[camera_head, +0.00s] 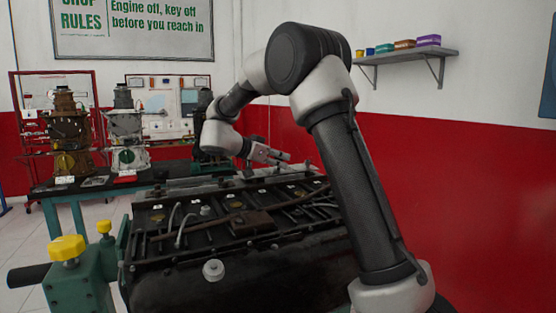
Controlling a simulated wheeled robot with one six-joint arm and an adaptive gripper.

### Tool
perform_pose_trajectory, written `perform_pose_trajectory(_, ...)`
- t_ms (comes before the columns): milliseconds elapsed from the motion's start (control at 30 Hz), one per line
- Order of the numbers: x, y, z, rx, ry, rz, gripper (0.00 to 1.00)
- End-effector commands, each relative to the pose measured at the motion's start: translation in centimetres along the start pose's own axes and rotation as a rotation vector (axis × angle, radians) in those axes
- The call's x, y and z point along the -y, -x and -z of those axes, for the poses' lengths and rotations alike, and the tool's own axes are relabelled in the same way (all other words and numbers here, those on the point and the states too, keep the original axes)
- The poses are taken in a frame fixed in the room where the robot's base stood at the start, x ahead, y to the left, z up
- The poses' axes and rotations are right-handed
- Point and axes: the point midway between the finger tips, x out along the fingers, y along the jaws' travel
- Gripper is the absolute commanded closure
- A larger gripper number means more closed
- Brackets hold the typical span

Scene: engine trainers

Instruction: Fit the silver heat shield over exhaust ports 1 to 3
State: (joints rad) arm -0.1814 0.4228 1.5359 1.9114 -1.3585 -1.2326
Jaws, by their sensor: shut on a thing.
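My gripper (278,156) is above the far edge of the black engine (170,262), at the end of my arm. It is shut on a thin greyish piece (298,163), small and partly hidden in this view. I cannot make out its full shape; it may be the silver heat shield. The engine's top carries a row of small white tags, several rods and pipes, and a brown part (250,223). I cannot tell which openings are exhaust ports 1 to 3. My arm hides the engine's right end.
A green stand with yellow knobs (67,249) holds the engine's left end. A bench (50,190) with several engine parts stands behind at left. A wall shelf (420,54) with small boxes hangs at upper right. The air above the engine's left half is clear.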

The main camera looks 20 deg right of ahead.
Motion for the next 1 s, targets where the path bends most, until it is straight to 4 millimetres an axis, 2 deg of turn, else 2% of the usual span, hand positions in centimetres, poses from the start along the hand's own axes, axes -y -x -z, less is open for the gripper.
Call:
perform_pose_trajectory(233,0.0,0.0,0.0,-0.001,-0.001,0.0,1.0)
perform_pose_trajectory(267,0.0,0.0,0.0,-0.001,-0.001,0.0,0.74)
perform_pose_trajectory(400,0.0,0.0,0.0,-0.001,-0.001,0.0,0.5)
perform_pose_trajectory(767,0.0,0.4,-0.1,0.0,0.0,0.001,0.5)
perform_pose_trajectory(867,0.1,1.7,-0.1,0.0,0.001,0.004,0.5)
perform_pose_trajectory(1000,0.1,4.7,-0.1,0.0,0.0,0.005,0.5)
